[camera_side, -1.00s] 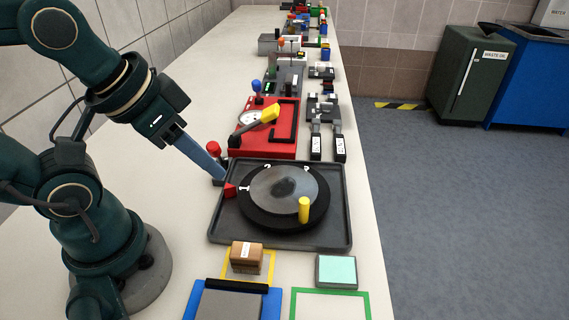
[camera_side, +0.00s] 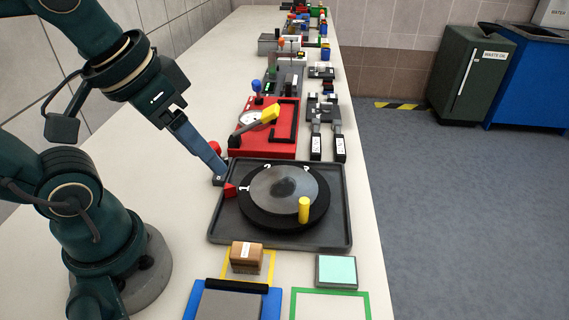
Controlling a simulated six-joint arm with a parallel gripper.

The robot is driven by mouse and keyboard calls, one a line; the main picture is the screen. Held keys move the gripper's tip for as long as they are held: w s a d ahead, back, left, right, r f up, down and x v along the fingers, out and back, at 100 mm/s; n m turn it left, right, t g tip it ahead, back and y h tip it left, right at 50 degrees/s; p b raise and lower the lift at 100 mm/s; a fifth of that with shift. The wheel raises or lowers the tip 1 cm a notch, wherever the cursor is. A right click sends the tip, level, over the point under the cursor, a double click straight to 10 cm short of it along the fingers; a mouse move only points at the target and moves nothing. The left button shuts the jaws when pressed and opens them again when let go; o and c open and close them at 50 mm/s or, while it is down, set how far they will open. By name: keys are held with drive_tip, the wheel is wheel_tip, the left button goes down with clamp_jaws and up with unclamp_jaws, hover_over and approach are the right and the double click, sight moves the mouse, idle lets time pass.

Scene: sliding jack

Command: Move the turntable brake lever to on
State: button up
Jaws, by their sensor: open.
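The turntable (camera_side: 285,188) is a grey disc on a black ring, marked with numbers, with a yellow peg (camera_side: 304,209) standing on its near right edge. It sits in a dark grey tray (camera_side: 335,240). A red wedge pointer (camera_side: 230,190) is at the disc's left edge. The brake lever's red knob (camera_side: 215,147) shows just behind my gripper, at the tray's back left corner; its stem is mostly hidden. My gripper (camera_side: 220,174) is open, slanting down to the right, with its fingertips low beside the lever's small dark base. I cannot tell whether they touch it.
A red panel (camera_side: 262,145) with a yellow-ended lever (camera_side: 270,114) stands just behind the tray. A cardboard box (camera_side: 246,257) and a mint-topped block (camera_side: 337,271) lie in front. More fixtures line the bench behind.

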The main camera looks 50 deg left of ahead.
drive_tip(key=w+a+n+g+h, duration=0.3)
drive_tip(key=w+a+n+g, duration=0.3)
drive_tip(key=w+a+n, duration=0.45)
drive_tip(key=shift+m+g+h, duration=0.35)
drive_tip(key=shift+g+h, duration=0.05)
drive_tip(key=shift+g, duration=0.1)
drive_tip(key=shift+s+a+f, duration=0.45)
drive_tip(key=shift+a+f, duration=0.1)
drive_tip(key=shift+f, duration=1)
drive_tip(key=shift+s+a+f, duration=0.5)
drive_tip(key=shift+f, duration=1.05)
drive_tip(key=shift+s+a+f, duration=0.45)
drive_tip(key=shift+a+f, duration=0.1)
drive_tip(key=shift+f, duration=1)
clamp_jaws()
